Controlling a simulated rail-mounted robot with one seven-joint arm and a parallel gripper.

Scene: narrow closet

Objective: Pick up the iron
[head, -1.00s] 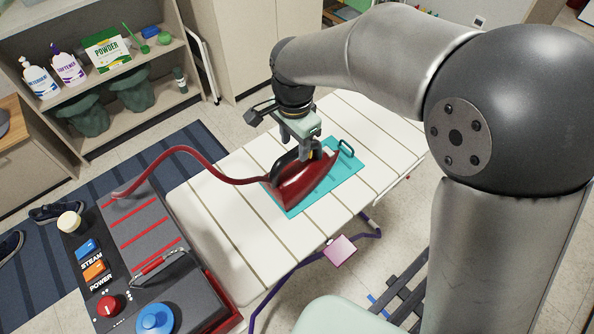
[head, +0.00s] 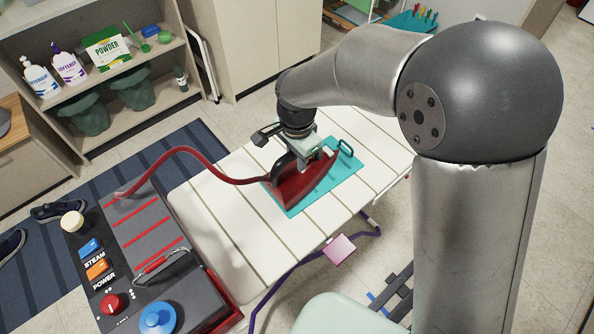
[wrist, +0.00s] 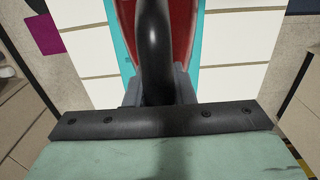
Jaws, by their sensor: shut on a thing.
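The red iron (head: 303,188) with a black handle rests on a teal mat (head: 350,170) on the white slatted ironing board (head: 225,222). A red hose (head: 188,150) runs from its left end to the steam station. My gripper (head: 305,158) is over the iron from above, shut on its handle. In the wrist view the black handle (wrist: 155,45) passes between the grey fingers, with the red body (wrist: 182,30) beneath. The fingertips are largely hidden behind the gripper's front bar. I cannot see any gap between iron and mat.
The steam station (head: 150,255) with red stripes, buttons and knobs stands at the lower left. A shelf (head: 150,110) with bottles and a powder box is at the upper left.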

